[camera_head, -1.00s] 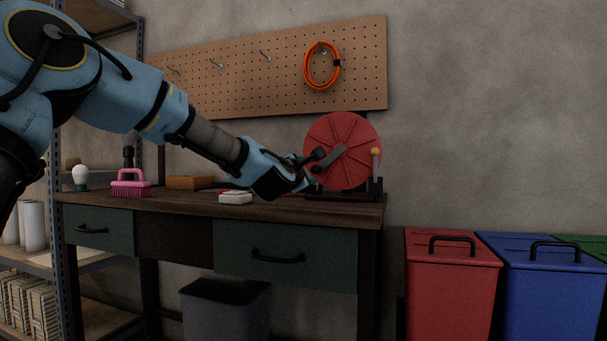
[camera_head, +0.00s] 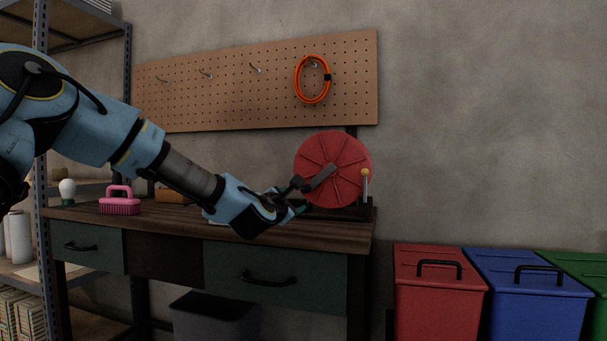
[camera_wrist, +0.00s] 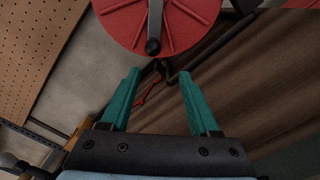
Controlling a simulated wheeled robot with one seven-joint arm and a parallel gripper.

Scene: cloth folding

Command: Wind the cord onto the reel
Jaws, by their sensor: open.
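The red reel (camera_head: 345,150) stands on the workbench's right end, and it fills the top of the wrist view (camera_wrist: 190,25). A dark crank arm (camera_head: 321,178) crosses its face and slopes down to the left. A dark knob (camera_wrist: 153,47) shows over the reel's lower part in the wrist view. My gripper (camera_wrist: 158,75) is open, with teal fingers apart and nothing between their tips. In the head view my gripper (camera_head: 300,209) is just below and left of the reel. A thin red cord (camera_wrist: 149,91) shows between the fingers, beyond them; its ends are hidden.
The wooden workbench (camera_head: 335,232) carries a pink brush (camera_head: 119,206) at left. A yellow-tipped post (camera_head: 365,181) stands by the reel's right side. An orange coil (camera_head: 312,80) hangs on the pegboard (camera_head: 215,98). Red (camera_head: 438,299) and blue (camera_head: 528,299) bins stand right of the bench.

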